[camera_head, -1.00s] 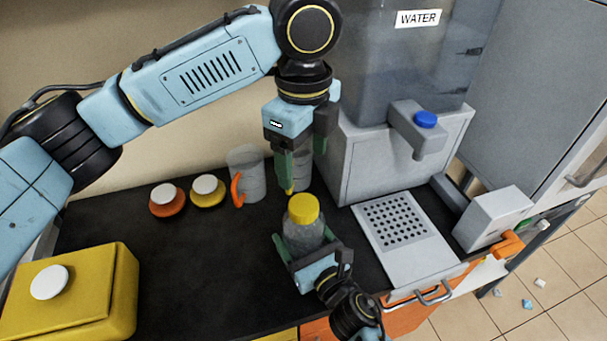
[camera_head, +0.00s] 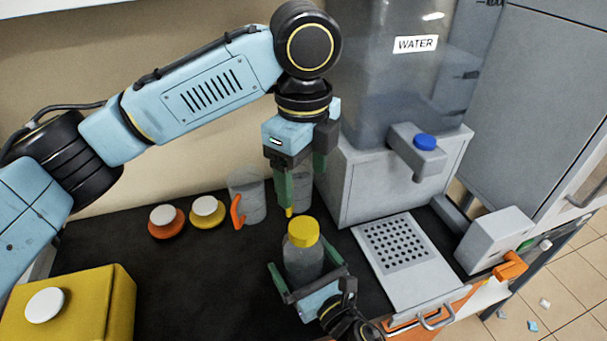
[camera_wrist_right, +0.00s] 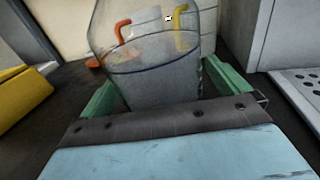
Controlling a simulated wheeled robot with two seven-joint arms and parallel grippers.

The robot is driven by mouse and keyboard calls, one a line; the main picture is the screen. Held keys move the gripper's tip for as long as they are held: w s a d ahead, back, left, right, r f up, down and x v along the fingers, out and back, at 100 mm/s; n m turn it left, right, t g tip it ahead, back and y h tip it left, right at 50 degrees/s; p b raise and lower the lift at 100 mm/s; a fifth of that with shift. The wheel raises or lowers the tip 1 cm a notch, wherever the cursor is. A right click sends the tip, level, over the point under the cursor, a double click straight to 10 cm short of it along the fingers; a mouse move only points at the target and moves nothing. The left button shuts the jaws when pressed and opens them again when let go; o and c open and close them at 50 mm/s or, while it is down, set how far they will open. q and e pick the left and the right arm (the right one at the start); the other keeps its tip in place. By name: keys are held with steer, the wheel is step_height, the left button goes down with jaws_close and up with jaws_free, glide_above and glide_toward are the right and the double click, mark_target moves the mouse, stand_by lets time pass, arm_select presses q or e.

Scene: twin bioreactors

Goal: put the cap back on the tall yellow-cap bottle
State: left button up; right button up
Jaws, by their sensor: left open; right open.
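The tall grey see-through bottle (camera_head: 303,264) stands upright on the black worktop. Its yellow cap (camera_head: 303,233) sits on its top, though I cannot tell how tightly it is seated. My left gripper (camera_head: 300,195) points down above and just behind the cap, open and empty, clear of it. My right gripper (camera_head: 307,275) is open low around the bottle, with one finger on each side. In the right wrist view the bottle (camera_wrist_right: 150,75) stands between the green fingers, with gaps at its sides. Its top is out of that view.
Two mugs stand behind, one with an orange handle (camera_head: 237,212), one with a yellow handle (camera_head: 289,212). Orange (camera_head: 167,225) and yellow (camera_head: 207,214) white-topped items are at left, above a yellow container (camera_head: 85,305). The water dispenser (camera_head: 375,180) and perforated tray (camera_head: 405,255) are at right.

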steer(key=b+v, duration=0.1)
steer(key=v, duration=1.1)
steer(key=shift+s+d+b, duration=0.15)
steer(key=shift+b, duration=0.2)
